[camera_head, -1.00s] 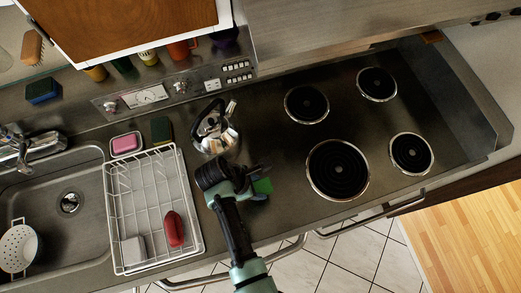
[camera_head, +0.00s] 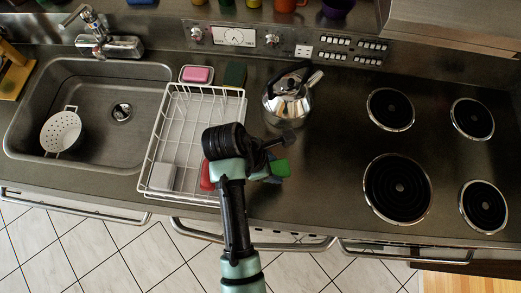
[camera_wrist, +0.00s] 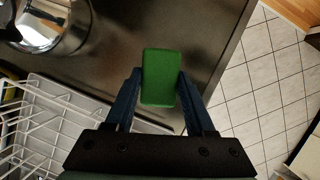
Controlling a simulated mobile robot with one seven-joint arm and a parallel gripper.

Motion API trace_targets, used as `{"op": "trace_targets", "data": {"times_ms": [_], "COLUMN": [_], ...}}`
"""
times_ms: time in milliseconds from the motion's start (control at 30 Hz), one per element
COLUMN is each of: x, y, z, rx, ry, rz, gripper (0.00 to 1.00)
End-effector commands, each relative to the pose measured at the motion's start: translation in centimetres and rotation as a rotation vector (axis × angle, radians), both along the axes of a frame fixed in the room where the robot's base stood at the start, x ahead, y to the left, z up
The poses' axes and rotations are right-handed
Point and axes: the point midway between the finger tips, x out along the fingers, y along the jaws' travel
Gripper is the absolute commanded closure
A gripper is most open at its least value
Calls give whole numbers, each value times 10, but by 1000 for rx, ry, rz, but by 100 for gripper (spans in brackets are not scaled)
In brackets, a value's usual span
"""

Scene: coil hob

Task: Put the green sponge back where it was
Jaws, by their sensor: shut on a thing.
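My gripper (camera_head: 274,162) is shut on a bright green sponge (camera_head: 280,168), over the dark counter to the right of the white dish rack (camera_head: 147,150) and in front of the kettle (camera_head: 288,102). In the wrist view the sponge (camera_wrist: 159,78) is between the two dark blue fingers and sticks out past their tips. The counter (camera_wrist: 115,65) shows beyond it. I cannot tell how high above the counter it is. A darker green and brown sponge (camera_head: 235,74) stands behind the rack, beside a pink soap in a dish (camera_head: 196,74).
The rack holds a pale block (camera_head: 162,177) and a red item (camera_head: 206,176) partly hidden by my arm. The sink (camera_head: 85,85) with a white colander (camera_head: 61,132) is at left. Coil burners (camera_head: 398,188) are at right. Bare counter lies between kettle and burners.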

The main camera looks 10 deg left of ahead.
Motion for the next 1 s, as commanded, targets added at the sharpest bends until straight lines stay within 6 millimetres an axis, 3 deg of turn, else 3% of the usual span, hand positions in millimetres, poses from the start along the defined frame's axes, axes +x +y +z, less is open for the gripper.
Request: {"op": "trace_targets", "data": {"times_ms": [167, 400, 800, 1000], "x": [-2, -3, -2, -2], "y": [7, 8, 7, 8], "z": [-4, -42, -89, -97], "rx": [-1, -1, 0, 1], "ry": [2, 5, 3, 0], "rz": [46, 50, 48, 48], "gripper": [97, 97, 97, 97]}}
